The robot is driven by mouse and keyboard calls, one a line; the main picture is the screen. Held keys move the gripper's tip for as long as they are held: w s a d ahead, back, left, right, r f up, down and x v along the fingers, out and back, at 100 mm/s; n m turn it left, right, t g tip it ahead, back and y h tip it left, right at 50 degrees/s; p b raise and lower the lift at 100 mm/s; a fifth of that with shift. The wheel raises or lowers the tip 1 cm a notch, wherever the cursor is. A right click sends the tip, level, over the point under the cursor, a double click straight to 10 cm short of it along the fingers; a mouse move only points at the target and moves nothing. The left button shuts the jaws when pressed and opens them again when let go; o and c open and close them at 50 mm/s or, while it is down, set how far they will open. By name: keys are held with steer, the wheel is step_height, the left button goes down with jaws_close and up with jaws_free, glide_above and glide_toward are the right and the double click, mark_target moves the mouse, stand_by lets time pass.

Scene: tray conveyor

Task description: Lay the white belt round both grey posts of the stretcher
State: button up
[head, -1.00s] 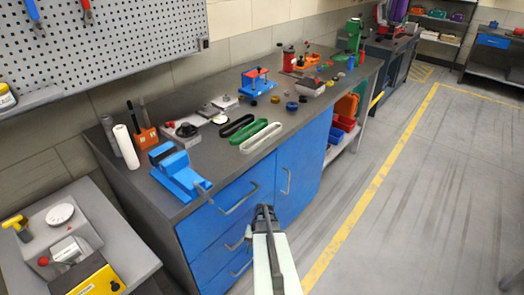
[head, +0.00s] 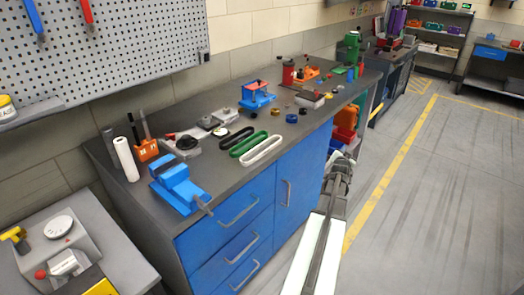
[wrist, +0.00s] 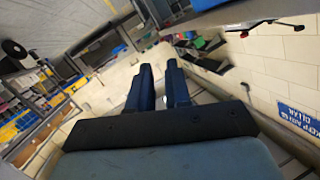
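The white belt (head: 261,152) is a long oval loop lying on the grey bench top near its front edge. A green belt (head: 248,144) and a black belt (head: 235,138) lie beside it, farther back. A low grey fixture (head: 211,118) stands behind the belts; it may be the stretcher, but I cannot make out its two posts. My gripper (head: 341,160) is in front of the bench, to the right of the white belt and apart from it. In the wrist view its two dark blue fingers (wrist: 160,75) have a narrow gap between them with nothing in it.
A blue vise (head: 176,186) stands at the bench's front left corner. A blue fixture with a red top (head: 257,94) stands behind the belts. A paper roll (head: 125,159) and an orange holder (head: 146,150) stand at the left. The floor (head: 440,200) at right is open.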

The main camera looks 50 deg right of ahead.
step_height(320, 180, up, 8)
steer(key=w+d+h, duration=0.1)
steer(key=d, duration=0.1)
steer(key=w+a+r+y, duration=0.2)
steer(key=w+a+y, duration=0.15)
steer(key=w, duration=0.45)
steer(key=w+a+r+y, duration=0.1)
steer(key=w+a+y, duration=0.1)
steer(key=w+a, duration=0.45)
steer(key=w+a+r+g+y, duration=0.2)
steer(key=w+a+r+y, duration=0.3)
steer(key=a, duration=0.6)
steer(key=w+a+r+g+y, duration=0.1)
steer(key=w+a+r+g, duration=0.2)
steer(key=w+a, duration=0.65)
glide_above(254, 151)
steer(key=shift+n, duration=0.3)
steer(key=f, duration=0.5)
steer(key=d+f, duration=0.1)
steer(key=f, duration=0.1)
steer(key=shift+w+f, duration=0.15)
steer(key=shift+w, duration=0.15)
steer(key=shift+s+f, duration=0.1)
steer(key=shift+f, duration=0.65)
steer(key=shift+x, duration=1.95)
steer(key=shift+a, duration=0.1)
